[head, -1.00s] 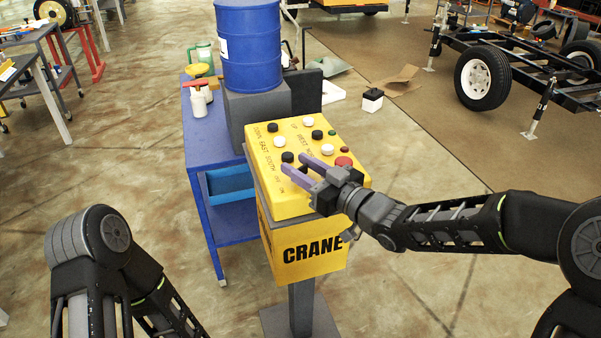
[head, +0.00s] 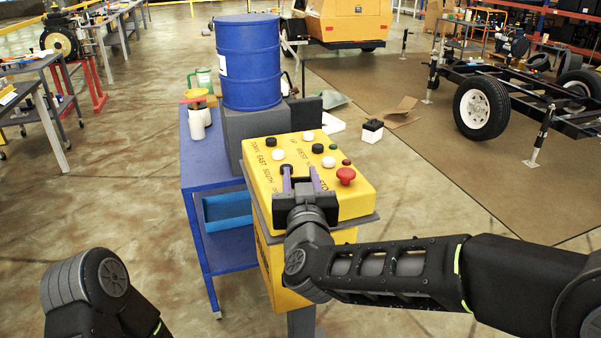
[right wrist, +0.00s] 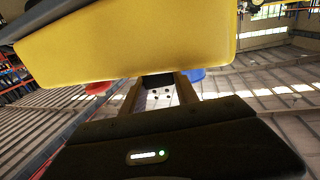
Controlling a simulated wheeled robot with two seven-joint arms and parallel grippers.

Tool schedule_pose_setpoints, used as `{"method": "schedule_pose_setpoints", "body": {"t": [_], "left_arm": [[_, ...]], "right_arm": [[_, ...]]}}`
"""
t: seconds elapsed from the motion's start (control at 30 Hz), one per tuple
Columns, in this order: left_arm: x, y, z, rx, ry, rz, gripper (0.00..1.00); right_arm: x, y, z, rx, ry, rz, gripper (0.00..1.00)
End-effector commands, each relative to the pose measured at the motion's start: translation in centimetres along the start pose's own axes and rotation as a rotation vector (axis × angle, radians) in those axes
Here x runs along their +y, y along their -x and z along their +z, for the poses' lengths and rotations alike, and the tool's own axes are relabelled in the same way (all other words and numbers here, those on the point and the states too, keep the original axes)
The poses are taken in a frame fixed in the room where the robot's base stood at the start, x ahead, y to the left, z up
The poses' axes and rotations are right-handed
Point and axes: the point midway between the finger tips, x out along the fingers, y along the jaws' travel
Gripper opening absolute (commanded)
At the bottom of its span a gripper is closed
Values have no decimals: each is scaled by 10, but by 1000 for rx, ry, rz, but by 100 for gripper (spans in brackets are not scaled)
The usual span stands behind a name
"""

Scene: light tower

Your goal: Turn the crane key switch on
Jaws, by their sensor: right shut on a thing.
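The yellow crane control box (head: 352,201) stands on a post in the middle of the head view. It carries black and white buttons, a small red one and a red mushroom button (head: 346,175). My right gripper (head: 301,174) is at the near left part of the panel, its two purple fingers on either side of a spot there. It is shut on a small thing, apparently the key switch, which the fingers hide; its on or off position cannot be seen. In the right wrist view, the fingers (right wrist: 158,90) reach to the yellow box (right wrist: 130,45). My left gripper is out of view.
A blue drum (head: 248,65) stands on a grey block behind the box. A blue cart (head: 200,160) with bottles is to the left. A wheeled trailer chassis (head: 510,90) is at the far right. The floor left of the cart is clear.

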Motion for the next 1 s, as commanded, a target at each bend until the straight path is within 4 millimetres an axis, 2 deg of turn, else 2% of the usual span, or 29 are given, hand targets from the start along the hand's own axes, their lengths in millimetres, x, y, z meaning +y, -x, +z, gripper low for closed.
{"method": "schedule_pose_setpoints", "body": {"t": [0.03, 0.1, 0.4, 0.97, 1.0], "left_arm": [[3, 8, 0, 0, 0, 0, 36], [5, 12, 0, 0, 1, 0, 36], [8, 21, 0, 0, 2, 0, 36], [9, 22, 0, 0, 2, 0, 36], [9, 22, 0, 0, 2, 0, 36]], "right_arm": [[-4, 0, -4, -2, 3, 32, 0], [-4, 0, -3, -1, 2, 89, 0], [-1, 0, -2, 2, -1, 254, 0], [0, -1, -3, 6, -4, 297, 0], [0, -1, -3, 6, -3, 297, 39]]}}
